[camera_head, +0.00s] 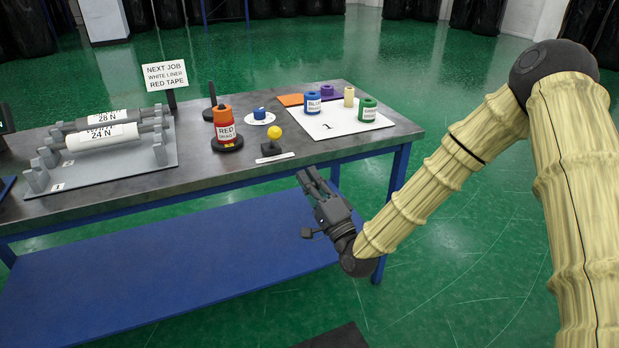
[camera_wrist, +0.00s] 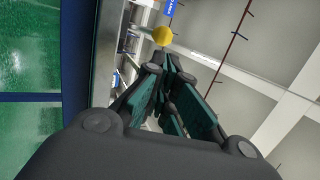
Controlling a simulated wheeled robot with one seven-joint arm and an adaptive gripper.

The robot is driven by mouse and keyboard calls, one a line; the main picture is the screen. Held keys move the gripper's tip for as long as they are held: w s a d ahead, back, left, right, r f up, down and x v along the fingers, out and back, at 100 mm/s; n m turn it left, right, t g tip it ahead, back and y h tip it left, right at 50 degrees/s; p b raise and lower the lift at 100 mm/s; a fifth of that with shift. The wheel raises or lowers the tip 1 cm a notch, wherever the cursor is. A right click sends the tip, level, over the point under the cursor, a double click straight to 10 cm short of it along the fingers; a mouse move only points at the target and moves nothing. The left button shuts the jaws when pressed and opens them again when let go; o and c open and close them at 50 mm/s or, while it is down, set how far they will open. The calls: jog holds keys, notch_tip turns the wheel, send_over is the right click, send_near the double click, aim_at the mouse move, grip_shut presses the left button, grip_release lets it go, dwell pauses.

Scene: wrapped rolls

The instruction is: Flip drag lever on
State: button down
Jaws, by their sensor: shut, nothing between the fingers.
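The drag lever is a yellow ball knob (camera_head: 274,132) on a dark base (camera_head: 273,147) near the table's front edge, with a white label plate (camera_head: 275,157) before it. The label's text is too small to read. In the wrist view the yellow knob (camera_wrist: 163,36) shows just beyond my fingertips. My gripper (camera_head: 307,177) is shut and empty, in front of the table edge, to the right of the lever and apart from it. Its closed fingers also show in the wrist view (camera_wrist: 170,62).
Left of the lever stands a red and orange roll (camera_head: 227,130) on a black stand. Behind it are a blue roll on a white disc (camera_head: 259,118) and a white board (camera_head: 340,124) with several coloured rolls. A roller rack (camera_head: 110,170) fills the left. Open floor lies right of the table.

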aim_at(273, 139)
jog(key=x, duration=1.1)
jog(key=shift+p, duration=0.35)
jog(key=shift+r, duration=0.2)
jog(key=shift+w+r+p, duration=0.1)
jog(key=shift+r+p, duration=0.1)
jog(key=shift+p, duration=0.4)
